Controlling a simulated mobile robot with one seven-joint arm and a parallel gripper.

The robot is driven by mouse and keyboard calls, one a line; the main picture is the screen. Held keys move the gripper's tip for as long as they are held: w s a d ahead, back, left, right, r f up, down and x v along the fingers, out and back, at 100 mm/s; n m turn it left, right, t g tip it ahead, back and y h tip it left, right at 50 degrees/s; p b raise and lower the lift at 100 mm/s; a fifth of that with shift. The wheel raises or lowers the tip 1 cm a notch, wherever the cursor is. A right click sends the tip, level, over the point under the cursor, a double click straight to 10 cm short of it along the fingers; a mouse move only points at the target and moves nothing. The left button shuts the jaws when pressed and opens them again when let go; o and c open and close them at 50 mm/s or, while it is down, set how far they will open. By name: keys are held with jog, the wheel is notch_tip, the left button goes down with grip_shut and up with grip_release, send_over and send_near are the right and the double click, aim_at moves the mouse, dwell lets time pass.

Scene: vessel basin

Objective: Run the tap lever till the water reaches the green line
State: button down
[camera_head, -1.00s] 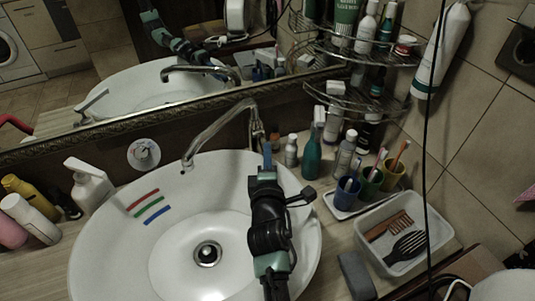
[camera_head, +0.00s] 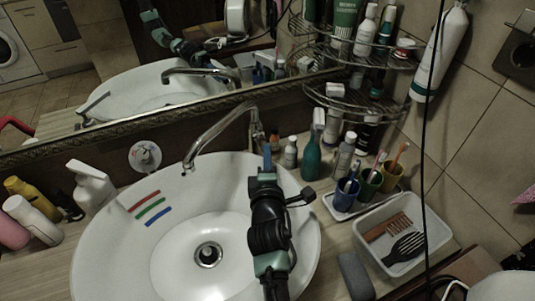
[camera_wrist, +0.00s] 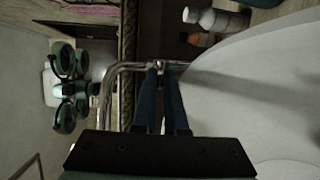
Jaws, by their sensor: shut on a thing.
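The white basin (camera_head: 120,255) shows a dark drain (camera_head: 208,254) at its bottom and no clear sign of standing water. Red, green and blue lines mark its left inner wall; the green line (camera_head: 150,209) lies between the other two. The chrome tap (camera_head: 215,132) arches over the basin's back, with no visible stream at its spout. My gripper (camera_head: 267,152) is at the tap's base, right of the spout. In the wrist view, its blue fingers (camera_wrist: 160,75) are close together at the tap lever (camera_wrist: 158,66), shut on it. The lever is mostly hidden by the fingers.
Bottles (camera_head: 311,160) stand right of the tap, and cups with toothbrushes (camera_head: 370,183) beyond them. A white tray (camera_head: 440,237) holds a comb and brush. A soap dispenser (camera_head: 92,188) stands left. The mirror (camera_head: 150,95) runs behind the basin.

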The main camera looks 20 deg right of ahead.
jog(key=shift+w+r+g+y+p, duration=0.15)
jog(key=shift+r+g+p, duration=0.35)
jog(key=shift+p, duration=1.1)
jog(key=shift+w+r+g+y+p, duration=0.25)
jog(key=shift+r+p, duration=0.45)
jog(key=shift+p, duration=0.85)
jog(key=g+p, duration=0.1)
jog(key=p, duration=0.1)
jog(key=shift+r+n+p, duration=0.2)
jog(key=shift+n+p, duration=0.1)
jog(key=shift+p, duration=0.05)
jog(key=shift+f, duration=0.2)
jog(key=c, duration=1.2)
grip_release()
jog(key=shift+c, duration=0.2)
jog(key=v, duration=1.3)
